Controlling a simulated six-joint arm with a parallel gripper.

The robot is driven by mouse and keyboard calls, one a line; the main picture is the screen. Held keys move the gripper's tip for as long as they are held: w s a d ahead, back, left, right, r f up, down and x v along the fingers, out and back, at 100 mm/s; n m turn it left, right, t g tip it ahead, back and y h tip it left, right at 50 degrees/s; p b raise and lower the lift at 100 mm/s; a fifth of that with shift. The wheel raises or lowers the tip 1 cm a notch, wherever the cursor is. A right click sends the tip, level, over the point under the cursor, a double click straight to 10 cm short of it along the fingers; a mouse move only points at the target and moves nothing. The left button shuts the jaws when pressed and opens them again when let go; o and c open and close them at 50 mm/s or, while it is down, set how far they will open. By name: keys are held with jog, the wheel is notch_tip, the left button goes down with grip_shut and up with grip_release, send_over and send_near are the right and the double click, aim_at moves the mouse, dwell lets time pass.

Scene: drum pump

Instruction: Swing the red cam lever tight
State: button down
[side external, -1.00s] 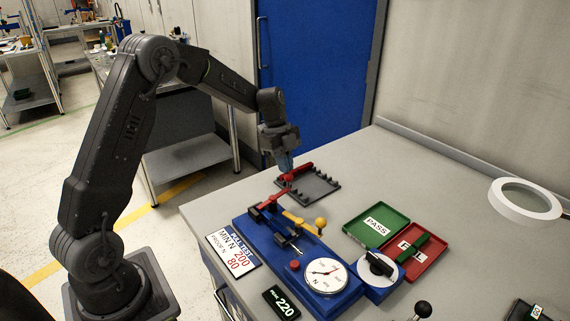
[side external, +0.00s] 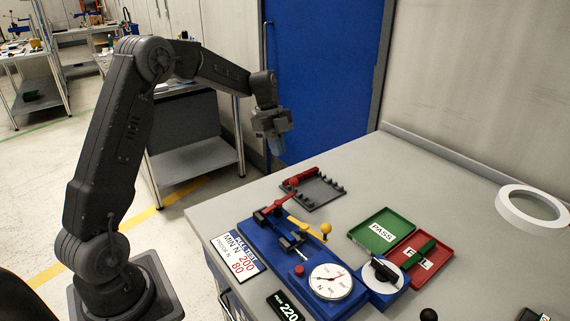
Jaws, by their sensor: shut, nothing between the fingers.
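The red cam lever (side external: 282,202) sits on the blue pull-test fixture (side external: 262,243), lying at a slant up toward the right with a red knob at its far end. A yellow lever (side external: 308,229) with a yellow ball stands beside it. My gripper (side external: 276,148) is shut and empty. In the picture it is above and to the left of the red lever, apart from it, near the table's far left edge. Whether the red lever is fully tight cannot be told from this view.
A dark rack (side external: 318,193) holding a red-handled piece lies behind the fixture. A dial gauge (side external: 330,281) is at the fixture's front end. Green PASS (side external: 365,232) and red FAIL (side external: 437,271) trays stand to the right. A white ring (side external: 530,208) is further right.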

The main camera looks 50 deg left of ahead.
jog(key=v, duration=0.6)
jog(key=shift+s+r, duration=0.1)
